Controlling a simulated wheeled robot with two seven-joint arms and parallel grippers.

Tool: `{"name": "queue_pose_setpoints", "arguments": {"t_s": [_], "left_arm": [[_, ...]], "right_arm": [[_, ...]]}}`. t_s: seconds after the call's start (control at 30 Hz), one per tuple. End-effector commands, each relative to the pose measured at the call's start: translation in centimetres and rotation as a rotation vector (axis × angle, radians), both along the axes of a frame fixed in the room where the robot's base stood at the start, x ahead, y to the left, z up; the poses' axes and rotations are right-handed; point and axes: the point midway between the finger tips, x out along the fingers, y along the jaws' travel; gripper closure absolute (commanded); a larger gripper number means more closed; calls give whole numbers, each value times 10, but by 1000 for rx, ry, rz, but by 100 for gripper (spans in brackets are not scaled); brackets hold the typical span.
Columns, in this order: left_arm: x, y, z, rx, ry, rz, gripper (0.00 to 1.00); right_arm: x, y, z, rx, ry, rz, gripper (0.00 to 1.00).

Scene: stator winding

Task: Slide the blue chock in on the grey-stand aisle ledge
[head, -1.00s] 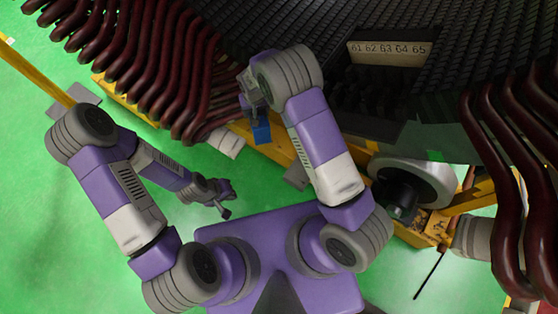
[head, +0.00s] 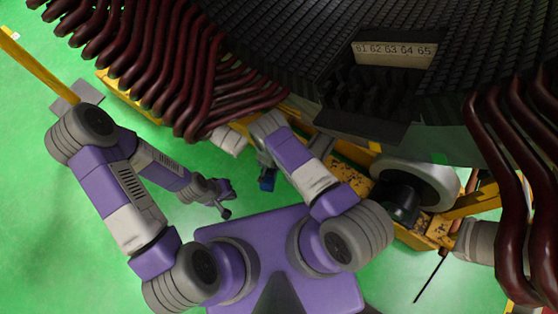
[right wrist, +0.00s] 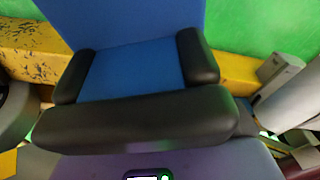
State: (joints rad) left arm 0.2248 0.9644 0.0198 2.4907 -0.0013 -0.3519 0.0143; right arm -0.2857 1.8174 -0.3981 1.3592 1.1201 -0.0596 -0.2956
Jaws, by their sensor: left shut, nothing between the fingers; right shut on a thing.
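The blue chock (head: 267,182) hangs below my right wrist in the head view, over the green floor in front of the yellow frame. It fills the middle of the right wrist view (right wrist: 135,22), between the black finger pads of my right gripper (right wrist: 136,70), which is shut on it. My left gripper (head: 223,205) is shut and empty, low over the floor to the left of the chock. I cannot tell which surface is the grey-stand aisle ledge; a dark ledge (head: 365,130) juts out below the number plate (head: 394,54).
Dark red bent coils (head: 190,80) crowd the upper left, and more coils (head: 500,180) stand at the right. A yellow frame beam (head: 350,175) and a grey roller (head: 425,180) lie below the dark curved core. Green floor is free at the left.

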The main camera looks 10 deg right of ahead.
Motion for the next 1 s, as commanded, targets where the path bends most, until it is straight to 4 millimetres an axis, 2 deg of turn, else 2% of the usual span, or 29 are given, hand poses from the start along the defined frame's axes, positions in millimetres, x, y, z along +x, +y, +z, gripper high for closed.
{"name": "queue_pose_setpoints", "arguments": {"t_s": [0.03,0.23,0.4,0.7,0.83,1.0], "left_arm": [[0,0,-1,0,0,0,100],[0,0,-1,0,0,0,100],[0,0,-2,0,0,0,100],[0,0,-4,0,0,0,100],[0,0,-4,0,0,0,100],[0,0,-4,0,0,0,100]], "right_arm": [[-10,-3,-10,5,6,-46,95],[-36,-6,-31,7,7,-129,95],[-70,-8,-54,8,12,-219,95],[-128,-5,-80,6,6,-364,95],[-141,-4,-83,5,2,-393,95],[-141,-9,-85,2,-1,-402,95]]}}
